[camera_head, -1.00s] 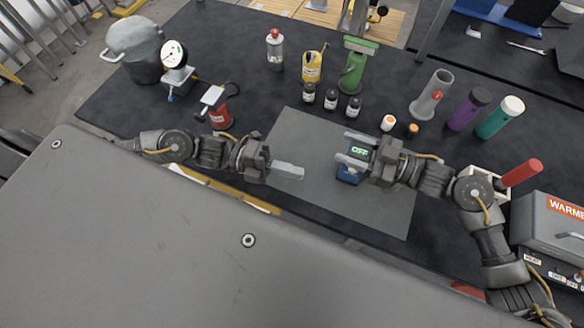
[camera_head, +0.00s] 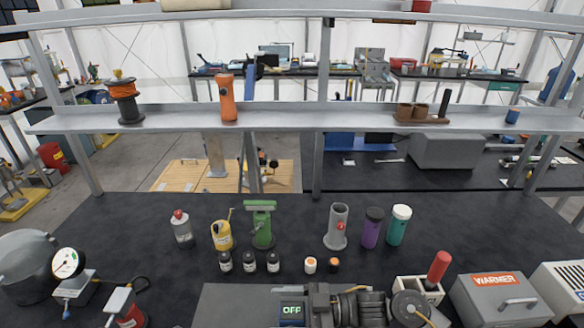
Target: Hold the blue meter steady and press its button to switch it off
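The blue meter (camera_head: 291,314) is at the bottom edge of the head view, on the grey mat, with its lower part cut off. Its display reads OFF in green letters. My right gripper (camera_head: 290,304) reaches in from the right with its fingers around the meter. One finger lies along the meter's far side; the near finger is out of the picture. My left gripper is not in view. The meter's button cannot be made out.
The grey mat (camera_head: 225,305) lies on the black table. Behind it stand small dark bottles (camera_head: 248,262), a yellow bottle (camera_head: 221,236), a green device (camera_head: 262,224) and a purple bottle (camera_head: 372,229). A gauge (camera_head: 67,264) is left; a warmer box (camera_head: 502,296) is right.

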